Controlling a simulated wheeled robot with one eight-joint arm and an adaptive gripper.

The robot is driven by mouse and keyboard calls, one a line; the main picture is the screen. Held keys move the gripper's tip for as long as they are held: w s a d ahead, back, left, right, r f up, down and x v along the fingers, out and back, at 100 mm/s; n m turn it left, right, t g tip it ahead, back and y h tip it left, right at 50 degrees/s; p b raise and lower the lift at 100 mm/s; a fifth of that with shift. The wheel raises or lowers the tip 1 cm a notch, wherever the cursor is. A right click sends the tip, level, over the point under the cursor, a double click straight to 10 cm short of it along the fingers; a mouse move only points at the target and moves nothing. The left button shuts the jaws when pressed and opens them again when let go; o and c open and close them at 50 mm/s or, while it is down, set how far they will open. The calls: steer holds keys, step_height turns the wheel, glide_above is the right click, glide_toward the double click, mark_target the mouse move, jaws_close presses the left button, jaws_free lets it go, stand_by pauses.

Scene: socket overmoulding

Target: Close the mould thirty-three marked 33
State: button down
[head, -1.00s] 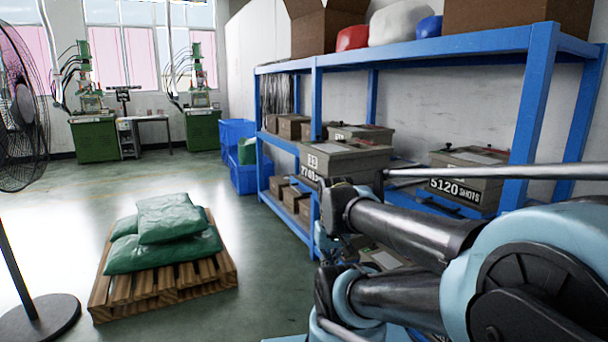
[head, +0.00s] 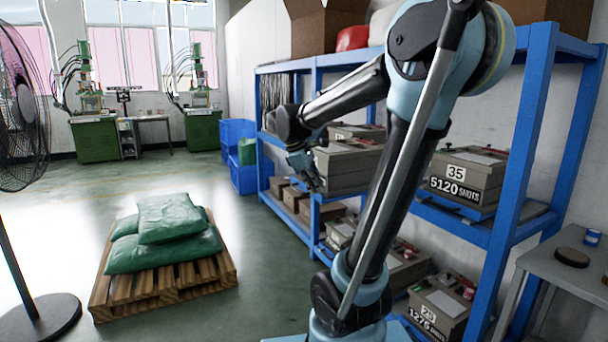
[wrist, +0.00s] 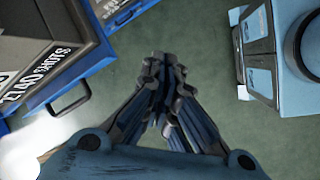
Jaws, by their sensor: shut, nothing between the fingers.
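My gripper (head: 314,184) hangs, fingers downward, in front of a grey-brown mould (head: 350,168) on the middle shelf. In the wrist view my gripper (wrist: 163,80) is shut and empty, its fingertips together over the floor. The gripper is apart from the handle. The mould's number is hidden or cut off, so I cannot confirm it is 33. I cannot tell how fully its lid sits on its base.
A mould marked 35 (head: 466,180) with "5120 SHOTS" stands to the right on the same blue shelf rack (head: 525,140). More moulds, one marked 1276 shots (head: 440,308), stand lower. A side table (head: 570,270) is at the right. The floor left of the rack is clear up to the pallet (head: 165,280).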

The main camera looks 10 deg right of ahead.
steer(key=w+a+r+n+t+h, duration=0.1)
steer(key=w+a+r+n+h, duration=0.25)
steer(key=w, duration=0.55)
steer(key=w+a+r+n, duration=0.2)
steer(key=w+a+n, duration=0.3)
steer(key=w+a, duration=0.3)
steer(key=w+d+f, duration=0.5)
steer(key=d+f, duration=0.2)
steer(key=d, duration=0.4)
steer(key=shift+d, duration=0.3)
